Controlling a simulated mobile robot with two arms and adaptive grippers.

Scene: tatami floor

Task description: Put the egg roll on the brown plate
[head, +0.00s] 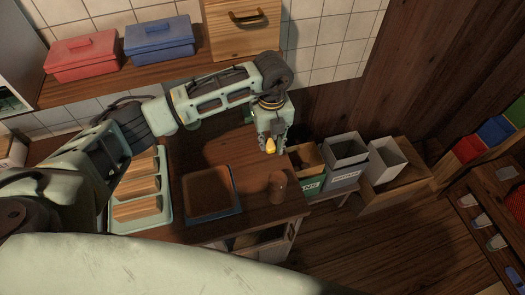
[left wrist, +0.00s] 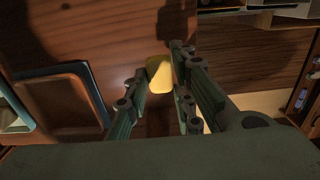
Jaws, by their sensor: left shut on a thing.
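The egg roll (head: 270,146) is a small yellow piece held at the fingertips of my left gripper (head: 271,143). In the left wrist view the yellow egg roll (left wrist: 159,76) sits between the two fingers, which are shut on it. The gripper points down and holds it above the right part of the dark wooden counter. A square brown plate with a blue-grey rim (head: 208,194) lies on the counter, left of and nearer than the gripper. Its bare brown surface looks empty. The plate also shows at the left of the left wrist view (left wrist: 62,82). My right gripper is not in view.
A brown cup (head: 277,186) stands right of the plate. Open bins (head: 346,151) stand beyond the counter's right edge. Red (head: 81,58) and blue (head: 159,41) boxes sit on a shelf behind.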

